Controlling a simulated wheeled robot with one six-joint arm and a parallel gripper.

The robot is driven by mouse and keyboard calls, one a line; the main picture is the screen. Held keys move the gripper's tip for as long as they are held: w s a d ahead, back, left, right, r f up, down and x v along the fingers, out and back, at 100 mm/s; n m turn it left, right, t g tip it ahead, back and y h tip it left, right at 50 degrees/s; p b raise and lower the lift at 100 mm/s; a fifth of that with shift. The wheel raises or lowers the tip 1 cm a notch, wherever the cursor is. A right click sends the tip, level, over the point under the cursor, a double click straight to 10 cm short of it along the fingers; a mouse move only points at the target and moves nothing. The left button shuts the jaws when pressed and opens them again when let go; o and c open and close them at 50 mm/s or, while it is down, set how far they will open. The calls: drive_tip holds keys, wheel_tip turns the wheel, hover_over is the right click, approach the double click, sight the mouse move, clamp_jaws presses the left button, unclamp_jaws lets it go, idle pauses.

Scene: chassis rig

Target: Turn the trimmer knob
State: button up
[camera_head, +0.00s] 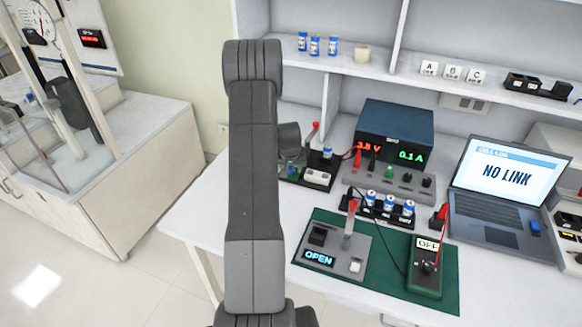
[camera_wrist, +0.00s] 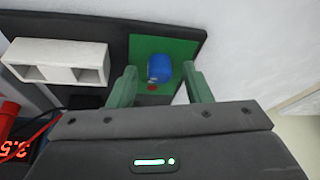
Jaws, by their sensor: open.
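The trimmer knob (camera_wrist: 159,68) is a small blue cylinder on a green board (camera_wrist: 150,46) in the wrist view. My gripper (camera_wrist: 158,76) is open, with one green finger on each side of the knob. Gaps show between the knob and both fingers, so it is not held. A small red spot lies just below the knob on the board. In the head view the black base with the green board (camera_head: 289,170) is partly hidden behind my arm, and the fingertips cannot be made out clearly.
A white two-bay holder (camera_wrist: 60,62) stands beside the green board, with red leads near it. In the head view a power supply (camera_head: 395,130), a rack of blue cells (camera_head: 380,207), a green mat (camera_head: 390,275) with a multimeter (camera_head: 425,272), and a laptop (camera_head: 500,180) crowd the bench.

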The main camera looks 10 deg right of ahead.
clamp_jaws()
drive_tip(key=shift+n, duration=0.3)
drive_tip(key=shift+d+n+y+b, duration=0.1)
drive_tip(key=shift+n+y+b, duration=0.2)
drive_tip(key=shift+n+b, duration=0.3)
drive_tip(key=shift+n, duration=0.3)
unclamp_jaws()
